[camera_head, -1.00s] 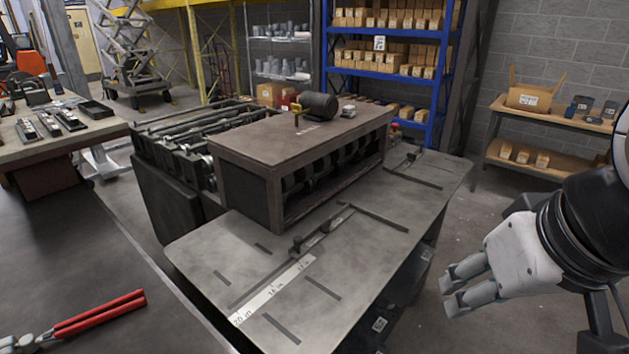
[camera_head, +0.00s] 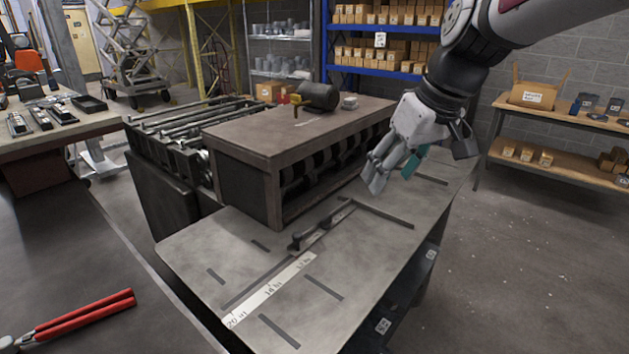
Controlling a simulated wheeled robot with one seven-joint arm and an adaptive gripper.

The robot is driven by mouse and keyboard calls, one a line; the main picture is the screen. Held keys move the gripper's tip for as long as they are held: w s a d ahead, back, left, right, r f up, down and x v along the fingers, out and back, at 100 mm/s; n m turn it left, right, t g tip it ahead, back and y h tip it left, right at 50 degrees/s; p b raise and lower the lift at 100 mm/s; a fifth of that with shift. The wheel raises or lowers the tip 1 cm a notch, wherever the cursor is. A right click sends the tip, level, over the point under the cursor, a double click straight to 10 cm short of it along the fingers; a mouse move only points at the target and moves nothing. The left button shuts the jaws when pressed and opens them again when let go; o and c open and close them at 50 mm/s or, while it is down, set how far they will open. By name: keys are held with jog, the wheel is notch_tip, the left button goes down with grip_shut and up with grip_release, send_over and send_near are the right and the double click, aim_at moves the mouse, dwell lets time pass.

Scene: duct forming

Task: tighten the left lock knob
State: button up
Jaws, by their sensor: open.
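A small black knob (camera_head: 297,242), which looks like the left lock knob, stands at the near end of a dark bar (camera_head: 325,223) on the grey metal table. The bar runs beside the printed scale strip (camera_head: 270,291). My gripper (camera_head: 375,181) is open and empty, pointing down above the table, to the right of and farther back than the knob. It is apart from the knob. A part of the far table behind my gripper is hidden.
A brown-topped machine housing (camera_head: 275,140) with rollers stands just left of my gripper, carrying a dark motor (camera_head: 318,95). Red-handled pliers (camera_head: 85,312) lie on the dark bench at lower left. The table front is clear.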

jog(key=w+a+f+n+b, duration=0.2)
jog(key=w+f, duration=0.4)
jog(key=w, duration=0.6)
jog(key=n+b, duration=0.1)
jog(key=n, duration=0.1)
send_near(327, 217)
jog(key=shift+g+y, duration=0.4)
jog(key=x, duration=0.9)
jog(key=shift+w+d, duration=0.3)
jog(key=c, duration=1.1)
